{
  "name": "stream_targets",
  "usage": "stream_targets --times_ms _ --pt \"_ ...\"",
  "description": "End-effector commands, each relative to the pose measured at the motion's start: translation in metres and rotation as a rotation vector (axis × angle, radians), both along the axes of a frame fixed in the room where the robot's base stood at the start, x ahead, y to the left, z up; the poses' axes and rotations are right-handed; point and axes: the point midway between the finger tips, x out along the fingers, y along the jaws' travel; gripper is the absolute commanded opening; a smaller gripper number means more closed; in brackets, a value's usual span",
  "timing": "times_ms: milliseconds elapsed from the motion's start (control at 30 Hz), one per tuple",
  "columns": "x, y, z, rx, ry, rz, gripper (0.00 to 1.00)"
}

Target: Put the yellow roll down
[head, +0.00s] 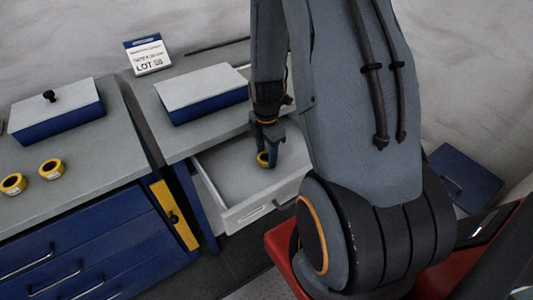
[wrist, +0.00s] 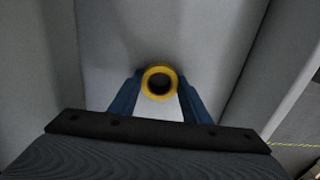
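The yellow roll (head: 262,158) is a small ring with a dark hole, seen low in the open drawer (head: 207,187) in the head view. In the wrist view the yellow roll (wrist: 160,69) sits between the tips of my two blue fingers, with its hole facing the camera. My gripper (head: 268,148) points down into the drawer and is shut on the roll; it also shows in the wrist view (wrist: 160,84). I cannot tell whether the roll touches the drawer floor. The fingers hide part of the roll in the head view.
Two more yellow rolls (head: 51,169) (head: 13,184) lie on the left cabinet top (head: 95,160). A blue box with a grey lid and black knob (head: 57,109) stands there. Another blue box (head: 202,97) and a LOT sign (head: 147,55) stand behind the drawer. The drawer floor around the roll looks clear.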

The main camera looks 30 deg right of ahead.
Motion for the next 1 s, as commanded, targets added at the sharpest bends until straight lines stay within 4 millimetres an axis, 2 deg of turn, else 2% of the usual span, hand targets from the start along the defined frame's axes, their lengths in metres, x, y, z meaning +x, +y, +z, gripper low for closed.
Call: stream_targets --times_ms 33,100,367,533,667,1000 --pt "0.0 0.0 0.0 0.0 0.0 0.0 0.51" --pt "0.0 0.0 0.0 0.0 0.0 0.0 0.61" --pt "0.0 0.0 0.0 0.0 0.0 0.0 0.61" --pt "0.001 0.0 0.008 -0.001 -0.002 0.0 0.61" --pt "0.001 0.0 0.023 -0.001 -0.004 0.0 0.61" --pt "0.001 -0.001 0.077 -0.002 -0.005 0.0 0.61"
